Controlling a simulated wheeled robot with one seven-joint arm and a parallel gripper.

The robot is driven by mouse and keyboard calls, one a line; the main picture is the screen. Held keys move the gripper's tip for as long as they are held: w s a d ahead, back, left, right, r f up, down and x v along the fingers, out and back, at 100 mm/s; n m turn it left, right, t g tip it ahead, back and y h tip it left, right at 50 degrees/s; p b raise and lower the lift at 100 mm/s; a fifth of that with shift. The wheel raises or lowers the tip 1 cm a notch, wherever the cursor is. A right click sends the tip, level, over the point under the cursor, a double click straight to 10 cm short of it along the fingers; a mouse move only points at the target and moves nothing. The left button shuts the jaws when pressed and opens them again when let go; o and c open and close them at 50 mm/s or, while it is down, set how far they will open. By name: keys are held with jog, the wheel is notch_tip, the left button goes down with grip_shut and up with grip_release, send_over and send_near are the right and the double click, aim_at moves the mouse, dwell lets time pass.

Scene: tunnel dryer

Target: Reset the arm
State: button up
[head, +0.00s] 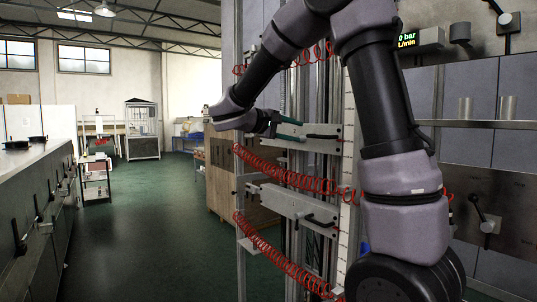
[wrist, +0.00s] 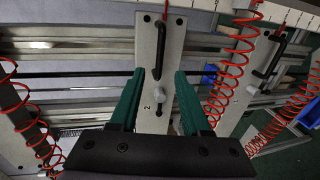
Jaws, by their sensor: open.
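My gripper (head: 303,130) is at the upper pale plate (head: 320,148) on the upright metal rails in the head view. Its teal fingers are spread, with nothing held between them, as the wrist view (wrist: 159,74) also shows. In the wrist view a pale plate (wrist: 148,118) marked 2 lies beyond the fingers. Its black bar handle (wrist: 160,48) is just past the fingertips, and a round grey knob (wrist: 160,98) shows between the fingers. I cannot tell how far the fingertips are from the plate. My arm reaches out bent, from the right.
A lower plate (head: 292,205) with a black handle and red coiled hoses (head: 280,258) hang close around the rails. A counter (head: 35,190) with levers stands at left. A shelf (head: 490,124) with metal cups is at right. Green floor (head: 150,225) is open between.

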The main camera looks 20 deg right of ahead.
jog(key=s+d+f+m+g+y, duration=0.2)
jog(key=s+f+y, duration=0.15)
jog(key=s, duration=0.35)
jog(key=s+d+f+m+g+y, duration=0.1)
jog(key=s+d+f+y, duration=0.1)
jog(key=s+y, duration=0.35)
jog(key=s+a+m+t+y, duration=0.4)
jog(key=s+a+y, duration=0.3)
jog(key=s+a, duration=0.2)
jog(key=shift+s+a+m+t+y, duration=0.3)
jog(key=shift+s+m+t, duration=0.1)
jog(key=shift+s+m, duration=0.25)
